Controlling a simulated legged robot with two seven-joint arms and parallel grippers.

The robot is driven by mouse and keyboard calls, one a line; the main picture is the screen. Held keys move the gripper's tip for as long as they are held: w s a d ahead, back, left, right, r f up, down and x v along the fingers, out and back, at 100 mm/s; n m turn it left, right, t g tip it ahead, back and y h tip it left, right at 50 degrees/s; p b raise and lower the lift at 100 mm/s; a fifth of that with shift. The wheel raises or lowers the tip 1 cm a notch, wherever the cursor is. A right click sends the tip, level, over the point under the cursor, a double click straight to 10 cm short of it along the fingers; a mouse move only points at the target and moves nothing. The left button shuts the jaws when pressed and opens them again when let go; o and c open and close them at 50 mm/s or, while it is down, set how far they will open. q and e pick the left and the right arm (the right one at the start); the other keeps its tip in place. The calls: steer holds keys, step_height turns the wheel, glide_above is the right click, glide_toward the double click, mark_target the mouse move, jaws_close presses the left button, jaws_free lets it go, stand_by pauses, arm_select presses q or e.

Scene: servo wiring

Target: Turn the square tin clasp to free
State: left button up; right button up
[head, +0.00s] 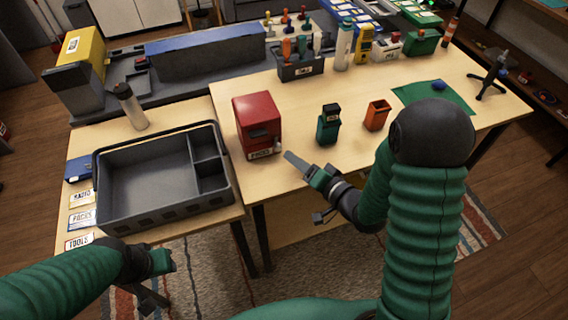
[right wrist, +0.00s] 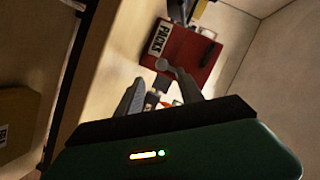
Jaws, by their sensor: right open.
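The square tin is a red box (head: 257,112) with a white label on its lower front, standing on the wooden table in the head view. A dark handle-like part and a small grey knob (head: 278,146), probably the clasp, show on its lower right front. My right gripper (head: 303,166) is open just right of and in front of the tin, apparently not touching it. In the right wrist view the tin (right wrist: 190,58) lies ahead of the fingers, its label reading PACKS; a rounded grey end overlaps its edge. My left gripper (head: 158,278) is low at the left, before the table; its jaw state is unclear.
A black divided tray (head: 150,207) stands left of the tin. Bare tabletop lies around the tin.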

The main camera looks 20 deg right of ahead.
mark_target(279, 149)
steer(key=x, duration=0.6)
steer(key=shift+w+a, duration=0.25)
steer(key=shift+a, duration=0.1)
steer(key=shift+d, duration=0.1)
steer(key=shift+c, duration=1.2)
steer(key=shift+s, duration=0.1)
jaws_close()
